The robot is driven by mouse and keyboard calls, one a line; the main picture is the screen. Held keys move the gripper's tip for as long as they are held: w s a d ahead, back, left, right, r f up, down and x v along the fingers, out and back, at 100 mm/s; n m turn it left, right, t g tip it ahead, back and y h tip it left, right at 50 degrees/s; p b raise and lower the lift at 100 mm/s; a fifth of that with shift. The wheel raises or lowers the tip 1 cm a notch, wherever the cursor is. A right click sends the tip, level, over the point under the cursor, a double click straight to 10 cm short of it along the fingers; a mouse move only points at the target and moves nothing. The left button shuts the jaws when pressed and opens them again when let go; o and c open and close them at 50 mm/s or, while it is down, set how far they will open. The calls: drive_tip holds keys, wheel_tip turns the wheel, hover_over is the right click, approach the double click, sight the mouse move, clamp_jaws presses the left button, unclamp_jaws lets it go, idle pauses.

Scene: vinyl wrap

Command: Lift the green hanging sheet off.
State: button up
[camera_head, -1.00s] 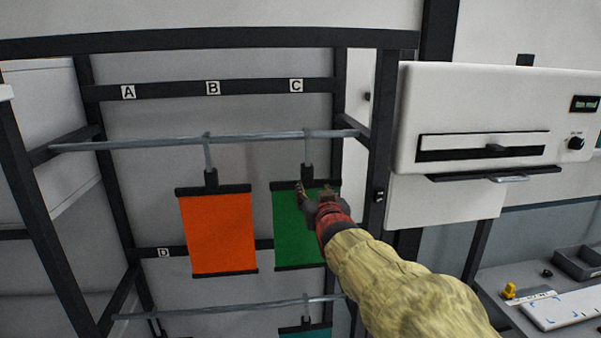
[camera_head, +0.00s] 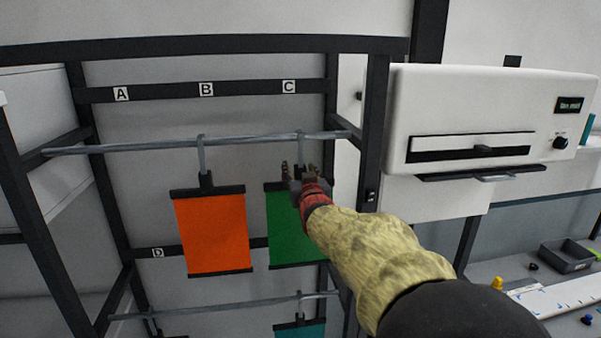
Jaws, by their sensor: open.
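The green sheet (camera_head: 287,232) hangs under label C from the upper rail (camera_head: 250,138) of a dark rack, on a hook with a dark top clip bar. My gripper (camera_head: 300,172) is open at the top of the green sheet, around or just in front of its hanger; I cannot tell which. My gripper and wrist hide the clip and the sheet's upper right part. An orange sheet (camera_head: 212,232) hangs beside it on the left, under label B.
A lower rail (camera_head: 225,305) carries a teal sheet (camera_head: 300,329) below the green one. A white machine (camera_head: 480,115) stands close to the right of the rack. A desk with a grey bin (camera_head: 566,256) is at lower right. The rail under label A is empty.

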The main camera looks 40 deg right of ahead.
drive_tip(key=c, duration=0.3)
clamp_jaws()
idle(0.5)
drive_tip(key=shift+r, duration=0.2)
drive_tip(key=shift+r, duration=1)
drive_tip(key=shift+s, duration=0.1)
